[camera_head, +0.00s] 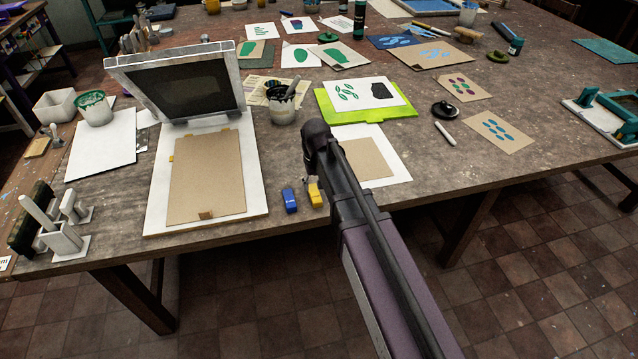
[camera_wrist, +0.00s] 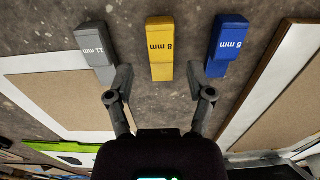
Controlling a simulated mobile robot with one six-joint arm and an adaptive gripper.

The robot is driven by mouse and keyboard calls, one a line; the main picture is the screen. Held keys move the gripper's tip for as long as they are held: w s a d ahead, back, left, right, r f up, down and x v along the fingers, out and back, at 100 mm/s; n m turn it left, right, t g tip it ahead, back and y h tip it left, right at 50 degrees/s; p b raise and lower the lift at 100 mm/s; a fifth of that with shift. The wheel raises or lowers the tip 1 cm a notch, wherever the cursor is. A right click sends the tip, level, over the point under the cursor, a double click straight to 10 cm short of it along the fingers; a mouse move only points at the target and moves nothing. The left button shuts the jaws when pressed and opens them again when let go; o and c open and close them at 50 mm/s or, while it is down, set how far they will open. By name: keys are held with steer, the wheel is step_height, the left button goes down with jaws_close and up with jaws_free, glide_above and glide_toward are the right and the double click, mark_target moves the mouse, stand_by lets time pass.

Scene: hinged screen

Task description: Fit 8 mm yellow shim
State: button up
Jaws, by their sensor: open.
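The yellow shim (camera_wrist: 160,48), marked 8 mm, lies on the table between a grey shim (camera_wrist: 95,48) marked 11 mm and a blue shim (camera_wrist: 229,45) marked 5 mm. The head view shows the yellow shim (camera_head: 315,195) and the blue shim (camera_head: 289,200) near the table's front edge; my arm hides the grey one. My gripper (camera_wrist: 161,80) is open and empty, its fingers spread wide, with the yellow shim lined up with the gap between them. The hinged screen (camera_head: 183,88) stands tilted up at the back of its white base (camera_head: 250,205), which bears a brown board (camera_head: 210,175).
A white sheet with a brown card (camera_head: 367,159) lies right of my arm. A pot (camera_head: 284,112) stands right of the screen. A grey holder (camera_head: 65,240) is at the front left. Prints, a green board (camera_head: 330,106) and tools cover the table behind.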

mark_target(316, 197)
steer(key=shift+f+b, duration=2.75)
steer(key=shift+f, duration=0.35)
steer(key=shift+r, duration=0.15)
steer(key=shift+c, duration=1.2)
jaws_close()
steer(key=shift+s+r+p, duration=0.1)
steer(key=shift+r+p, duration=2.45)
steer(key=shift+p, duration=0.15)
